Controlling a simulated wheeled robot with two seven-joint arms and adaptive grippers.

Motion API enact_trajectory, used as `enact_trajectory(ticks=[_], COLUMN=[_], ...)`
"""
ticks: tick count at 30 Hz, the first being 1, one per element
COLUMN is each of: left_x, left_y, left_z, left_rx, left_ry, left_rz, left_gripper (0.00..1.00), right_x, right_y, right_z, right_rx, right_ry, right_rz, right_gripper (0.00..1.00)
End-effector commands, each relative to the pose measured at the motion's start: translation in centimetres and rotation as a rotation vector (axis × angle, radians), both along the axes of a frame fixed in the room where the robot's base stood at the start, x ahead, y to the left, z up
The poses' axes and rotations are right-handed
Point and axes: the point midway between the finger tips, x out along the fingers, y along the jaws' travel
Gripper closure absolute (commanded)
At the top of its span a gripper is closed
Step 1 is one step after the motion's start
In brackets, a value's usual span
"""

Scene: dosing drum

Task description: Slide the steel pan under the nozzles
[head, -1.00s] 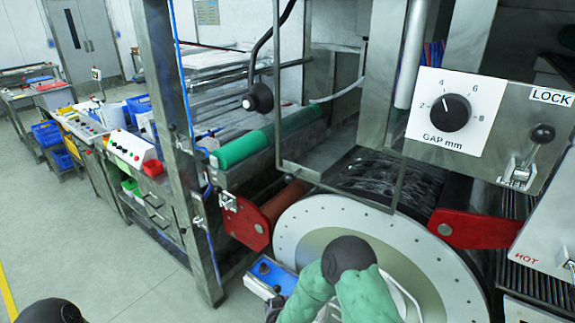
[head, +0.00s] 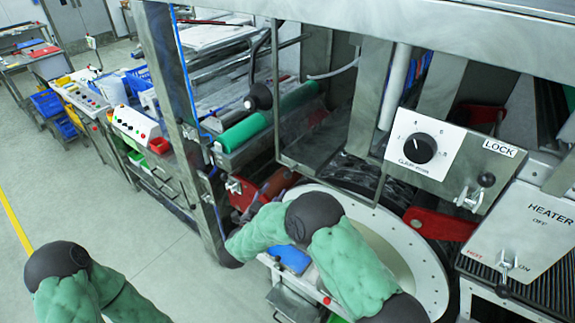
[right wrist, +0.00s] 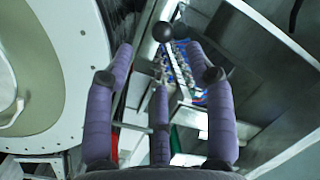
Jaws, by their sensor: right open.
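I cannot make out the steel pan or the nozzles for certain in either view. My right arm reaches across the front of the large pale round drum face (head: 427,262) in the head view, its hand end low near the steel post and hard to see. In the right wrist view my right gripper (right wrist: 160,52) has its purple fingers spread and nothing between them. The pale drum face (right wrist: 50,75) is left of the fingers there. A black ball knob (right wrist: 163,32) shows beyond the fingertips. My left arm is at the lower left, its gripper out of frame.
A steel post (head: 172,120) stands left of the drum. A red bracket (head: 440,224), the gap dial (head: 419,148), a lock lever (head: 470,197) and a heater box (head: 525,228) are on the right. A green roller (head: 243,132) lies behind. Open floor is at left.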

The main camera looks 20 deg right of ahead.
Motion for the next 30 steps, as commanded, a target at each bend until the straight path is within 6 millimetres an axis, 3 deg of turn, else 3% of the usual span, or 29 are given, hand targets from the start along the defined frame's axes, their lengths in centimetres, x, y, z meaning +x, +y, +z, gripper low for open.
enact_trajectory(ticks=[7,21,30], left_x=[0.0,0.0,0.0], left_y=[0.0,0.0,0.0], left_z=[0.5,2.1,2.4], left_rx=[0.0,0.0,0.0], left_ry=[0.001,0.0,0.0], left_rz=[0.0,0.0,0.0], left_gripper=[0.6,0.6,0.6], right_x=[1.0,6.8,8.1], right_y=[-1.1,-6.0,-7.0], right_z=[0.4,0.5,0.4], right_rx=[0.0,-0.001,-0.001], right_ry=[-0.007,-0.007,-0.007], right_rz=[-0.012,-0.01,-0.007], right_gripper=[0.45,0.45,0.45])
